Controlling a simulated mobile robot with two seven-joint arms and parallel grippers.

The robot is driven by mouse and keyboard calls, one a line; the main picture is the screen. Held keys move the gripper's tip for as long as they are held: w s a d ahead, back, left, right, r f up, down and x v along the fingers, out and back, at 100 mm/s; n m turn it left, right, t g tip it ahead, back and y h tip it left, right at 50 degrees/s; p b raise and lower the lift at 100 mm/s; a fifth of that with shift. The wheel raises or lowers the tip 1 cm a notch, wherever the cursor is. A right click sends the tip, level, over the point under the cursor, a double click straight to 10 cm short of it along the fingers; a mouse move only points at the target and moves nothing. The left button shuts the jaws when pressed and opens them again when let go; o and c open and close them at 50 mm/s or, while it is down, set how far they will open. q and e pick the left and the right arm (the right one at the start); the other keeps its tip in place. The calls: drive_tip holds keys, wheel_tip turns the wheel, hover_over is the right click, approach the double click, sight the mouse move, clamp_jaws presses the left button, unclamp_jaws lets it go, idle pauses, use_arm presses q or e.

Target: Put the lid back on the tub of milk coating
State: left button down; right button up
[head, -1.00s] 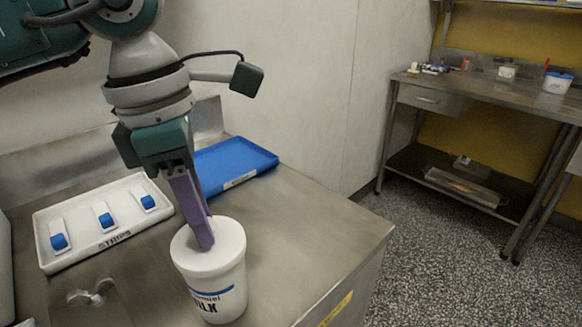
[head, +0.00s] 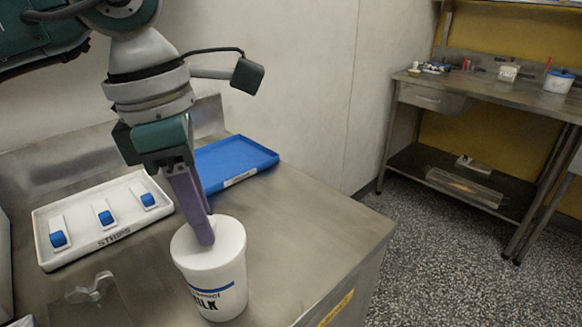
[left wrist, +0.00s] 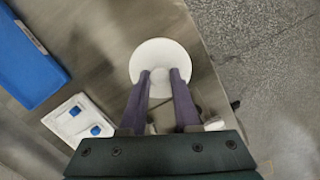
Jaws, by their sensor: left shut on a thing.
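The tub of milk coating (head: 215,285) stands upright on the steel table, white with a blue band and dark lettering. Its round white lid (head: 230,236) lies on the tub's mouth and looks level; I see no clear gap at the rim. My left gripper (head: 206,240) comes down from above with its purple fingers shut on the lid's knob. In the left wrist view the lid (left wrist: 148,57) is a white disc, with the knob between the fingertips (left wrist: 160,77). The lid hides the tub's inside. My right gripper is not in view.
A white strips tray (head: 130,236) with blue-topped pieces lies left of the tub. A blue tray (head: 240,160) lies behind it. A clear object (head: 92,288) is at the front left. The table's right edge is close to the tub. Another steel bench (head: 490,95) stands at far right.

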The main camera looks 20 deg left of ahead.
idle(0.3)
use_arm(q)
drive_tip(key=shift+c, duration=0.4)
unclamp_jaws()
idle(0.3)
drive_tip(key=shift+r+p, duration=2.55)
drive_tip(key=shift+r, duration=1)
drive_tip(key=shift+c, duration=0.2)
clamp_jaws()
